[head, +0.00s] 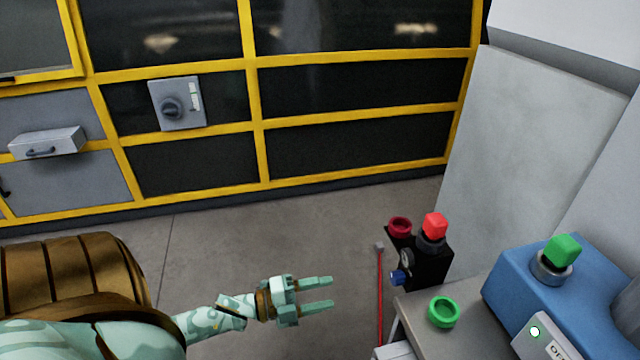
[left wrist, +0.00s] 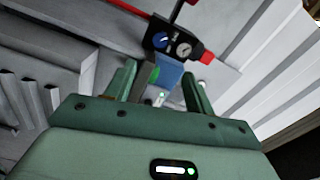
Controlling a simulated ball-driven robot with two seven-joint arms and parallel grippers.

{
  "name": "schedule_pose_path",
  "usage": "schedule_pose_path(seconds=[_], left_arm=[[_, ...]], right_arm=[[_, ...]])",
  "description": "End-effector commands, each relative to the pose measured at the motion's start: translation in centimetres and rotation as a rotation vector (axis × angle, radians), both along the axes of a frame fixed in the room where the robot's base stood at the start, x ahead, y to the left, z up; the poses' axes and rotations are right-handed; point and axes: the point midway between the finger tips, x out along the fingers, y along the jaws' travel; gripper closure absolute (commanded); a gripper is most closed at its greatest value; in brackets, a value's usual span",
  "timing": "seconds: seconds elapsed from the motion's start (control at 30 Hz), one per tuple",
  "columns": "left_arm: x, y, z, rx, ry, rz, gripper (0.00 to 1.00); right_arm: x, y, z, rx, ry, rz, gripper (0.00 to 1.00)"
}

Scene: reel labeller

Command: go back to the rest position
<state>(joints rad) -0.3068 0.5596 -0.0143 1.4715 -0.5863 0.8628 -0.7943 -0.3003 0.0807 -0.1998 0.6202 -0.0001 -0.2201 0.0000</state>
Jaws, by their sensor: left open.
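My left gripper (head: 318,293) reaches in from the left in the head view. Its two pale green fingers are apart, with nothing between them, over the grey floor. It is left of the bench with the controls and apart from it. In the left wrist view the fingers (left wrist: 158,88) are also spread and empty. Beyond them show a black box with a gauge (left wrist: 172,42) and a blue housing (left wrist: 168,72). My right gripper is in neither view.
A black control box (head: 432,262) carries a red button (head: 434,226). A green ring (head: 444,312) lies on the bench (head: 411,308) beside a blue housing (head: 520,283) with a green button (head: 562,250). A yellow-framed enclosure (head: 350,130) stands behind. The floor (head: 230,240) between is clear.

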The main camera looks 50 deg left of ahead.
Motion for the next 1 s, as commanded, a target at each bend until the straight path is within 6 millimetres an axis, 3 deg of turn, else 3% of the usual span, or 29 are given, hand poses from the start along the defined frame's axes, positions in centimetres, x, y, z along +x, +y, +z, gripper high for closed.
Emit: schedule_pose_path(seconds=[0.43, 0.53, 0.67, 0.77, 0.87, 1.0], left_arm=[[0.0, 0.0, -0.1, -0.011, 0.009, 0.002, 0.46], [0.4, 1.1, -1.5, -0.043, 0.099, 0.063, 0.46], [-1.1, 5.2, -8.2, -0.118, 0.356, 0.279, 0.46], [-5.0, 7.4, -15.4, -0.204, 0.593, 0.49, 0.46], [-10.4, 8.1, -21.9, -0.281, 0.814, 0.69, 0.46], [-19.7, 6.5, -29.2, -0.358, 1.102, 0.935, 0.46]], right_arm=[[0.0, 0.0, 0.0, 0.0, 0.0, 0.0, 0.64], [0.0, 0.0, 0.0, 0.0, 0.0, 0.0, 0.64], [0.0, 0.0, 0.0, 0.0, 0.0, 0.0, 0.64], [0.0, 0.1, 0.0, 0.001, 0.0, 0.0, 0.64], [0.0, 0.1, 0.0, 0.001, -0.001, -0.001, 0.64], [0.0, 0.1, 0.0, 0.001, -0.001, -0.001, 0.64]])
